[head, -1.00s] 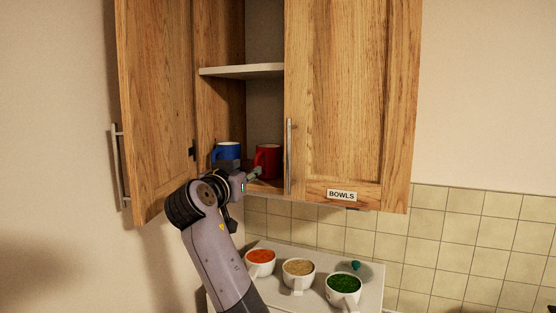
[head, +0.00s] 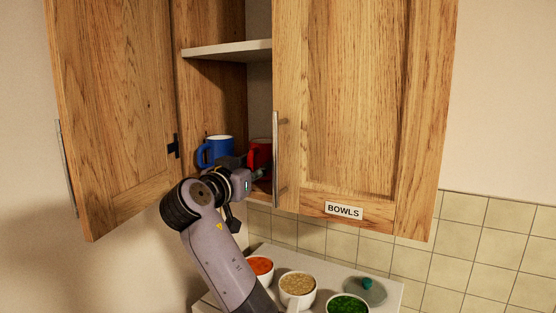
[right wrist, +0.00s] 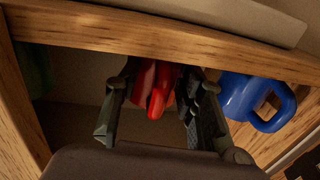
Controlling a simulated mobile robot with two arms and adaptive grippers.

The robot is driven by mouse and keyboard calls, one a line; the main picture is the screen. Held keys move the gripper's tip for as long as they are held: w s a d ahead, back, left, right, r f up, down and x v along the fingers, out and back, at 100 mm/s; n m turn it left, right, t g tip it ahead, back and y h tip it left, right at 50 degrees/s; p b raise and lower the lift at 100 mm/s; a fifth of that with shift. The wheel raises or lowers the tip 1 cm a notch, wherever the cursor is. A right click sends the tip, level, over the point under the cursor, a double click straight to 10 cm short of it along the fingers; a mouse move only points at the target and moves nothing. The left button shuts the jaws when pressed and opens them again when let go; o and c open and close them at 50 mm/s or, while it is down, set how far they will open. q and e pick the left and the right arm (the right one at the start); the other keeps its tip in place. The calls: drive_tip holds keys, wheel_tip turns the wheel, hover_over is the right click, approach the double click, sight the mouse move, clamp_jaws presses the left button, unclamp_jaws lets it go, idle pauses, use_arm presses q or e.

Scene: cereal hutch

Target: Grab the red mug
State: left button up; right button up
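The red mug (head: 261,149) stands on the bottom shelf of the open cabinet, partly hidden by my right gripper and the closed door's edge. My right gripper (head: 256,168) reaches into the cabinet from below left, in front of the mug. In the right wrist view the right gripper (right wrist: 161,90) is open, with one finger on each side of the red mug (right wrist: 158,88), whose handle points toward the camera. I see a gap between the fingers and the handle. Whether a finger touches the mug's body is hidden. My left gripper is not in view.
A blue mug (head: 219,148) stands just left of the red one; it also shows in the right wrist view (right wrist: 240,98). The left door (head: 110,110) is open; the right door (head: 365,110), labelled BOWLS, is shut. Filled white cups (head: 298,288) stand on the surface below.

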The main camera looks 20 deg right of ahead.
drive_tip(key=shift+s+a+r, duration=0.2)
drive_tip(key=shift+a, duration=0.6)
drive_tip(key=shift+s+a+r, duration=0.25)
drive_tip(key=shift+s+a, duration=0.1)
drive_tip(key=shift+a, duration=0.2)
drive_tip(key=shift+c, duration=1.2)
drive_tip(key=shift+d+f, duration=0.1)
drive_tip(key=shift+d, duration=0.1)
drive_tip(key=shift+c, duration=0.7)
drive_tip(key=shift+w+d, duration=0.15)
drive_tip(key=shift+d, duration=0.1)
drive_tip(key=shift+c, duration=0.7)
clamp_jaws()
drive_tip(key=shift+a, duration=0.1)
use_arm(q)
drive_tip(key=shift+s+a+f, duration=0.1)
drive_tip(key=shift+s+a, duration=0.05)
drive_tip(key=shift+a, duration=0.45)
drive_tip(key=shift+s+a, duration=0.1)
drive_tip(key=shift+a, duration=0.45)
